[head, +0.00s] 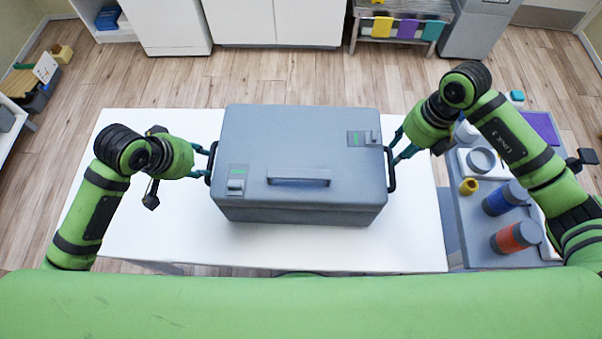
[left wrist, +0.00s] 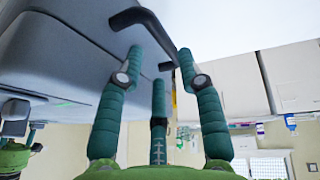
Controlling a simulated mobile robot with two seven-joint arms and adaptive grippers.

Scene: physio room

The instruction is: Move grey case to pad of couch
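The grey case (head: 300,162) sits upright on a white table (head: 130,225), lid closed, with a handle on its lid and a black handle at each end. It also shows large at the upper left of the left wrist view (left wrist: 60,65). My left gripper (head: 208,161) is at the case's left end handle (left wrist: 163,38), with its fingers around or beside the bar. My right gripper (head: 393,150) is at the right end handle (head: 391,169). How tightly either set of fingers closes cannot be made out. I cannot identify the couch pad with certainty.
A grey trolley (head: 480,235) stands close on the right, carrying a blue roll (head: 505,198), a red roll (head: 515,237) and a yellow ring (head: 468,186). White cabinets (head: 275,22) line the far wall. Bare wooden floor lies between table and cabinets.

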